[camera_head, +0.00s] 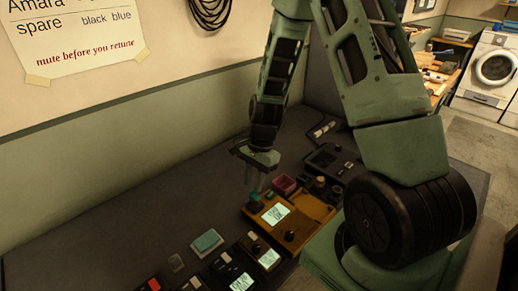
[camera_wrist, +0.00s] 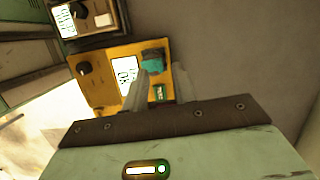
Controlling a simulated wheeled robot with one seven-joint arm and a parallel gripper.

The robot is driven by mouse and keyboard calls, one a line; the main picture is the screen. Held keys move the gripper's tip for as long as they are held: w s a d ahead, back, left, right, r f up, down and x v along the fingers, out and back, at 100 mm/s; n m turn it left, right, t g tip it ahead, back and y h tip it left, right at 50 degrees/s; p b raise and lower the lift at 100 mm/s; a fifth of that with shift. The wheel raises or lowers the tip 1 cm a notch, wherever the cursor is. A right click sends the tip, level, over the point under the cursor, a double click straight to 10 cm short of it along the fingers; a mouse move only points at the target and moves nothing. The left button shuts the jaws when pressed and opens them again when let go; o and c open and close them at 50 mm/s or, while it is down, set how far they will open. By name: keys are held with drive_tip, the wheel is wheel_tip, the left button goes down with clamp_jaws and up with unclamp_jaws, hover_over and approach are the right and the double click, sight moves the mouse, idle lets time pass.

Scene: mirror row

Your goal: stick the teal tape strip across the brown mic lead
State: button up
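My gripper (camera_head: 254,182) points down over the left end of an orange-brown device (camera_head: 310,206). In the wrist view, my gripper (camera_wrist: 158,88) has its two pale fingers apart, with nothing visibly held. A small teal piece (camera_head: 255,197) sits on the device's edge just below the fingers. It also shows in the wrist view (camera_wrist: 153,58), just beyond the fingertips. I cannot tell whether it is the tape strip. A flat teal pad (camera_head: 207,241) lies separately on the dark bench to the left. I cannot make out a brown mic lead in either view.
Dark devices with lit screens (camera_head: 242,282) line the front of the bench. A dark box (camera_head: 327,158) and a pale cylinder (camera_head: 324,129) lie farther back. The bench (camera_head: 120,235) is clear along the wall.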

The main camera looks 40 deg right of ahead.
drive_tip(key=v, duration=1.5)
drive_tip(key=shift+r, duration=0.3)
